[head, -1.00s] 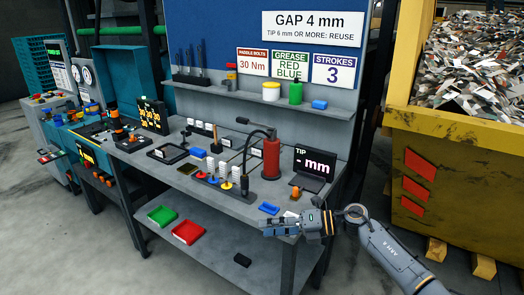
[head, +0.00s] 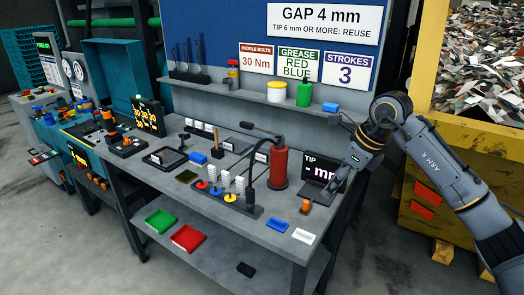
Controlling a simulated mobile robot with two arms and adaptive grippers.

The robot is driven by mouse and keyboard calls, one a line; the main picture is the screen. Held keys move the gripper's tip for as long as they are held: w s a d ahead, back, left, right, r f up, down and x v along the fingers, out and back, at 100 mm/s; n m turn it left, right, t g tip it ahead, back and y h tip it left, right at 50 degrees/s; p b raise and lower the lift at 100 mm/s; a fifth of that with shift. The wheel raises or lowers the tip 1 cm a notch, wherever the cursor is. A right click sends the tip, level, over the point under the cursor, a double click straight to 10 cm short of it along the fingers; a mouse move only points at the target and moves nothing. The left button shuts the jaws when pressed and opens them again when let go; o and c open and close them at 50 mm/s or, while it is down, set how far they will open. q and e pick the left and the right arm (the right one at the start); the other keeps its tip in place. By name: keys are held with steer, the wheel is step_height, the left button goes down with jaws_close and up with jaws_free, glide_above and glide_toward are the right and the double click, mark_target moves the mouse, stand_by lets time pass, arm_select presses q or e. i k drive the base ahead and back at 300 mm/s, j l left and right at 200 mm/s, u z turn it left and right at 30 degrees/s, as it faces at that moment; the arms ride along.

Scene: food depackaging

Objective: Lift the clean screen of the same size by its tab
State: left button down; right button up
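I cannot tell for sure which item is the clean screen. A dark square frame (head: 165,157) lies flat on the left half of the grey bench (head: 225,222), and a small dark olive plate (head: 187,176) lies in front of it. A white flat piece (head: 303,236) and a blue piece (head: 278,225) lie near the bench's front right corner. No tab can be made out. My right gripper (head: 333,190) points down in front of the black "TIP - mm" display (head: 318,170), above the right end of the bench. Its fingers are too small and dark to read. My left gripper is out of view.
A red cylinder (head: 279,167) and a rack of white blocks with coloured bases (head: 230,193) stand mid-bench. An orange-topped piece (head: 305,206) is near my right gripper. Green (head: 161,221) and red (head: 188,238) trays lie on the lower shelf. A yellow scrap bin (head: 440,165) stands right.

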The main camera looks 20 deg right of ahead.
mark_target(262, 155)
steer(key=i, duration=1.6)
